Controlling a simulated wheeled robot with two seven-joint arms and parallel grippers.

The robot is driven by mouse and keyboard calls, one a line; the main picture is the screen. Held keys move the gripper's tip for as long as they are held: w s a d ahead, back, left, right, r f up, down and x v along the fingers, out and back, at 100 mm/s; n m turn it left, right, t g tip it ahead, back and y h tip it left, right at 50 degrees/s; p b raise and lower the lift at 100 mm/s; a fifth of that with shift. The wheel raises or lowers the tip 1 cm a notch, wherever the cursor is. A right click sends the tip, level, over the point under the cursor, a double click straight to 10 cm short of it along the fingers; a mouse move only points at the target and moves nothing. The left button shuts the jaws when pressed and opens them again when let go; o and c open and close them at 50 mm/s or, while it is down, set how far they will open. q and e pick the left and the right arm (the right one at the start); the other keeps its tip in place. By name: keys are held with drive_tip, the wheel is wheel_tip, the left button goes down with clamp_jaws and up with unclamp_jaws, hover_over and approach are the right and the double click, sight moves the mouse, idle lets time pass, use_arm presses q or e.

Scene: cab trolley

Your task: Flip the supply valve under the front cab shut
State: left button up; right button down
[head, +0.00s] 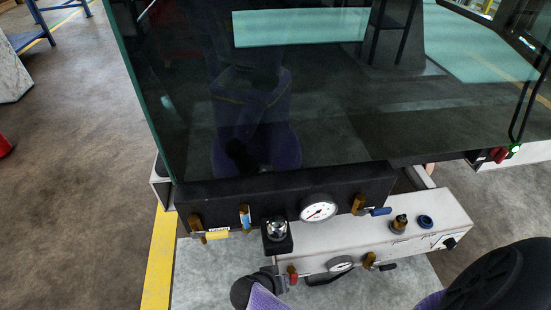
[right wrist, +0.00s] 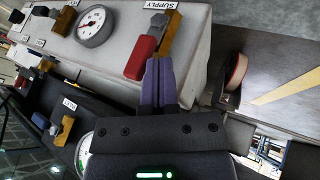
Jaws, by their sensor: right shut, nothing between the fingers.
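The supply valve is on the pale box low under the front cab. In the right wrist view it has a red handle (right wrist: 140,58) and a brass body (right wrist: 160,40), beside an upside-down SUPPLY label (right wrist: 165,5). The handle lies alongside the body. In the head view the red handle (head: 292,274) is small at the box's left end. My right gripper (right wrist: 157,65) is shut and empty, its purple fingertips at the valve's near end; I cannot tell whether they touch. The fingertips cannot be made out in the head view. My left gripper is not in view.
The dark bumper (head: 345,190) above carries a yellow-handled valve (head: 215,235), blue-handled valves and a gauge (head: 319,208). A second gauge (right wrist: 95,25) and a dark-handled valve (head: 386,266) sit beside the supply valve. The cab's windscreen (head: 290,110) overhangs. Floor is open at left.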

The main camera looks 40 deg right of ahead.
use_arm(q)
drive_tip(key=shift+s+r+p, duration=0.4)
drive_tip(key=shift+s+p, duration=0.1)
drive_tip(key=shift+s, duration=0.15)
use_arm(e)
drive_tip(key=shift+s+d+r+y, duration=0.1)
drive_tip(key=shift+d+r+y, duration=0.05)
drive_tip(key=shift+y, duration=0.25)
